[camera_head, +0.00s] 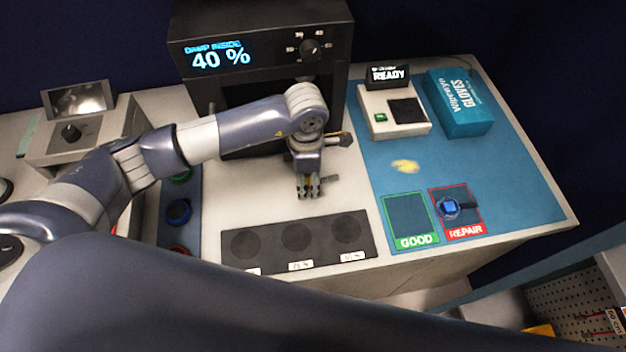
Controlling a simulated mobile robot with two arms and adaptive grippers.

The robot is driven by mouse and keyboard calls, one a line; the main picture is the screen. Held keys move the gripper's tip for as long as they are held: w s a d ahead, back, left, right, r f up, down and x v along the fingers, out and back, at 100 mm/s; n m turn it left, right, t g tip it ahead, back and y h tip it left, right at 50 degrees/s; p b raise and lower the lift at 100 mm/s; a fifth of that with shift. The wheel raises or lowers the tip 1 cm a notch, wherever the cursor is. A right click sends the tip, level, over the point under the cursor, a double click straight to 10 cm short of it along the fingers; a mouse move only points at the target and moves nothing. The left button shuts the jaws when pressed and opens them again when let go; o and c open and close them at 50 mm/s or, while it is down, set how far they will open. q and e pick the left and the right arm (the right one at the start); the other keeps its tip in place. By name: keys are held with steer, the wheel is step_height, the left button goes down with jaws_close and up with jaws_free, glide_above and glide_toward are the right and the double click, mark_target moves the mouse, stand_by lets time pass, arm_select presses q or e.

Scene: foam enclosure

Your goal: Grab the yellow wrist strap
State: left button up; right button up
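A small yellow item (405,166), which looks like the yellow wrist strap, lies on the blue mat (520,185) below the READY device. It is small and blurred. My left gripper (308,193) points down over the pale bench top, left of the yellow item and clearly apart from it. Its fingertips are small in view and I cannot tell whether they are apart. Nothing shows held in it. My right gripper is not in view.
A blue item (449,207) lies in the red REPAIR frame, beside the empty green GOOD frame (416,241). The READY device (372,102) and a blue gloves box (463,122) stand behind. A black plate (267,262) with round dark spots lies in front of the gripper.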

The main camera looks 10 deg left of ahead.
arm_select(q)
steer(key=shift+c, duration=1)
